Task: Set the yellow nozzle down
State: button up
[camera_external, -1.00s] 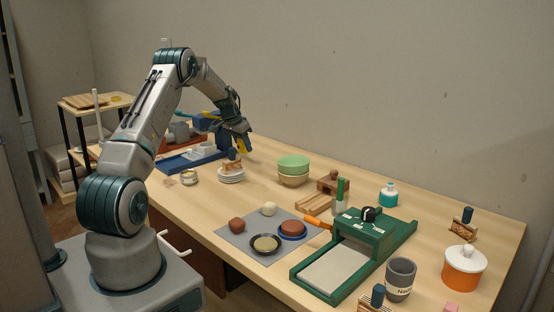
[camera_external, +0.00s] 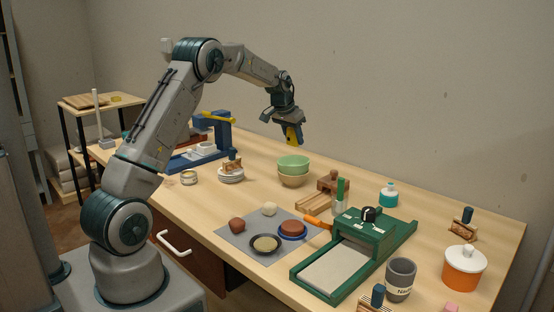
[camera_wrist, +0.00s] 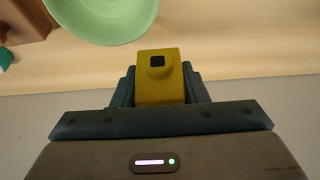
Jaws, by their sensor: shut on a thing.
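The yellow nozzle (camera_wrist: 158,82) is a small yellow block with a dark square opening at its end in the wrist view. It also shows as a yellow piece in the external view (camera_external: 292,134). My gripper (camera_external: 290,138) is shut on the nozzle and holds it in the air, above and behind the green bowl. In the wrist view the dark jaws (camera_wrist: 158,88) flank the nozzle on both sides. The nozzle touches nothing but the jaws.
A green bowl (camera_external: 293,161) sits on a tan bowl (camera_external: 293,181) below the gripper. A blue stand (camera_external: 221,135) with a yellow lever is to the left. White plates (camera_external: 230,177), a grey mat (camera_external: 232,240) and a green slab machine (camera_external: 385,236) occupy the table (camera_external: 205,208).

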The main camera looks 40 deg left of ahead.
jog(key=w+d, duration=0.3)
jog(key=d, duration=0.5)
jog(key=w+a+f+p, duration=0.1)
jog(key=a+f, duration=0.1)
jog(key=a, duration=0.1)
jog(key=w+a+f+p, duration=0.1)
jog(key=a+f, duration=0.1)
jog(key=a, duration=0.2)
jog(key=w+a+f+p, duration=0.1)
jog(key=w+a+f, duration=0.1)
jog(key=a, duration=0.2)
jog(key=shift+f, duration=0.35)
jog(key=shift+f+p, duration=1)
jog(key=shift+f, duration=1)
jog(key=shift+f, duration=0.1)
jog(key=shift+f+b, duration=0.2)
jog(key=shift+b, duration=0.1)
jog(key=o, duration=1)
jog(key=shift+c, duration=0.2)
jog(key=shift+r, duration=0.1)
